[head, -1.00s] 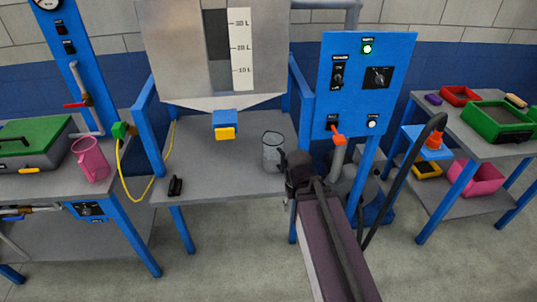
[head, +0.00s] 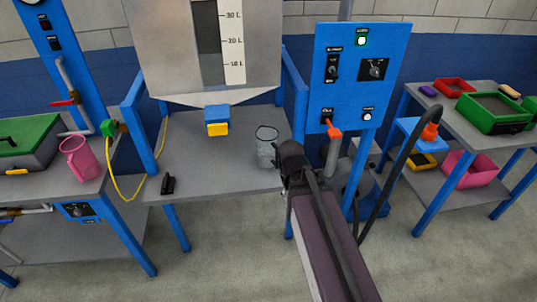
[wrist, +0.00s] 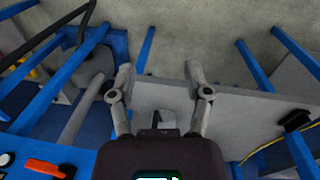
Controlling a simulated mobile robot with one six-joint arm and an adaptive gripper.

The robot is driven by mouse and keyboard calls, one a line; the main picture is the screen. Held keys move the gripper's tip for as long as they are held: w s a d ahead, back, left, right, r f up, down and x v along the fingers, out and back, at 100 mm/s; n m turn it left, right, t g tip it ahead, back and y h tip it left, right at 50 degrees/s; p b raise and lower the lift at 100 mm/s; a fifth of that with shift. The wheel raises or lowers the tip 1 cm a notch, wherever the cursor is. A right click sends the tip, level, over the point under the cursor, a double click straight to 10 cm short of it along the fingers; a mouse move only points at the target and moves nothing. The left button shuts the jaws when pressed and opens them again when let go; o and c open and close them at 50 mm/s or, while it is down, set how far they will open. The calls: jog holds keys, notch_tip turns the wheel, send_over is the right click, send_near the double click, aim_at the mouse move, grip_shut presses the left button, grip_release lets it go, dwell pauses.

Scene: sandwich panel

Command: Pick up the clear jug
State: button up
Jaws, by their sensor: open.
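The clear jug (head: 265,150) stands upright near the right edge of the middle table in the head view. It looks greyish and see-through, and its right side is partly covered by my arm. My gripper (head: 284,180) is just right of the jug, mostly hidden behind my wrist; I cannot tell whether it touches the jug. In the wrist view my gripper (wrist: 157,72) is open, its two fingers spread over the table's edge. A small greyish shape shows low between the fingers, but I cannot tell whether it is the jug.
The middle table (head: 215,180) holds a black item (head: 167,184). A blue-yellow valve (head: 217,120) hangs under the tank above it. A blue control panel (head: 350,95) with an orange lever (head: 332,130) stands close right. A pink jug (head: 80,158) is at the left.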

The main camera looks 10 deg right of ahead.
jog(key=w+f+n+h+b, duration=0.3)
jog(key=w+n+b, duration=0.1)
jog(key=w+n, duration=0.15)
jog(key=n+t+h+b, duration=0.5)
jog(key=n+h+b, duration=0.5)
jog(key=n, duration=0.5)
send_near(276, 154)
jog(key=shift+s+a+r, duration=0.75)
jog(key=shift+s+a, duration=0.1)
jog(key=shift+a, duration=0.15)
jog(key=b+x, duration=0.2)
jog(key=x, duration=0.6)
jog(key=shift+w+a+f+b, duration=0.15)
jog(key=shift+a+b, duration=0.05)
jog(key=shift+b, duration=0.1)
jog(key=shift+w+d, duration=0.15)
jog(key=shift+d, duration=0.2)
jog(key=shift+d+f, duration=0.1)
